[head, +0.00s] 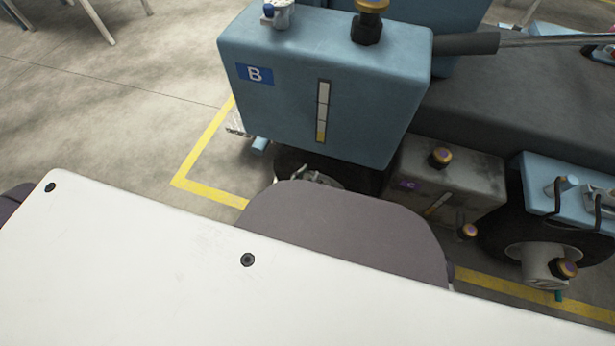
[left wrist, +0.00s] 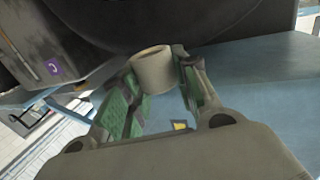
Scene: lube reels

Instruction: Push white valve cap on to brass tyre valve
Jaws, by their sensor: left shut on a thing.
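In the left wrist view my left gripper (left wrist: 158,76) has its green-padded fingers shut on a short, off-white, round cap (left wrist: 153,66). The cap sits at the fingertips, in front of a large dark curved surface (left wrist: 190,22) that looks like a tyre. I cannot tell whether the cap touches it. I cannot make out the brass tyre valve in either view. My right gripper is in neither view.
A blue tank marked B (head: 325,85) stands behind my arm. A grey tank marked C (head: 450,190) and a wheel (head: 500,240) are to its right, with brass-and-purple fittings. Grey tank C also shows in the left wrist view (left wrist: 85,35). Open floor with yellow lines lies left.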

